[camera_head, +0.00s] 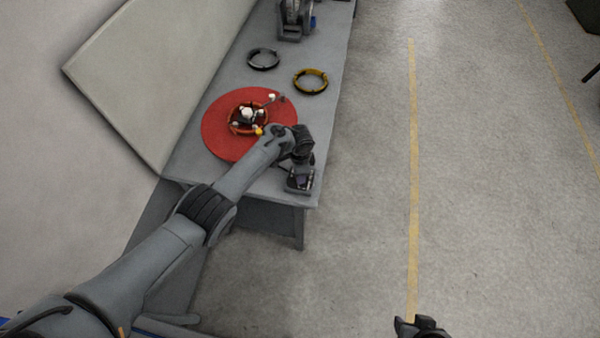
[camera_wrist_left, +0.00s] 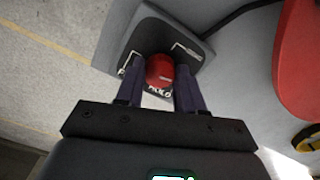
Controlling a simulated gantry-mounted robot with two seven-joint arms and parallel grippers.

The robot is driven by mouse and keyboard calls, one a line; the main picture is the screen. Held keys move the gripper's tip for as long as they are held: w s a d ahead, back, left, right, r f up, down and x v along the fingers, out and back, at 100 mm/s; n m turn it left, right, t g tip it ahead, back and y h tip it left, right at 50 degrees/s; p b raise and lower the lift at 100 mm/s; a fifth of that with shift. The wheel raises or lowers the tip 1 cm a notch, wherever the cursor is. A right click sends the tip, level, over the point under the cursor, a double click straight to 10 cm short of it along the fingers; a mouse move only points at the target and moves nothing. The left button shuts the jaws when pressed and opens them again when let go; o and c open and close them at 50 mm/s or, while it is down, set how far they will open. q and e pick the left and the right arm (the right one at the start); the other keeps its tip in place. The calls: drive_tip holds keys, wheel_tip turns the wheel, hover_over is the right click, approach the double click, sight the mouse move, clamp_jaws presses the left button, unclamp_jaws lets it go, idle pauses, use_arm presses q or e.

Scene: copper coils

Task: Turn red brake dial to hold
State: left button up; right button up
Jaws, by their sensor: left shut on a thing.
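The red brake dial (camera_wrist_left: 159,69) sits on a dark box (camera_wrist_left: 192,40) with white line marks, seen in the left wrist view. In the head view my left gripper (camera_head: 303,163) points down over the box (camera_head: 299,183) at the table's near right corner, and the dial is hidden there. A dark part of my right gripper (camera_head: 424,327) shows at the bottom edge; its fingers cannot be made out.
A red round disc (camera_head: 217,137) with a copper-coloured coil assembly (camera_head: 247,117) lies left of the box on the grey table (camera_head: 190,165). Behind are a dark ring (camera_head: 263,52), a yellow ring (camera_head: 325,73) and a machine (camera_head: 292,22).

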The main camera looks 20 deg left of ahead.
use_arm(q)
drive_tip(key=shift+m, duration=1)
drive_tip(key=o, duration=1)
drive_tip(key=shift+o, duration=0.2)
wheel_tip(320, 180, up, 11)
drive_tip(key=p, duration=0.4)
drive_tip(key=shift+f, duration=0.1)
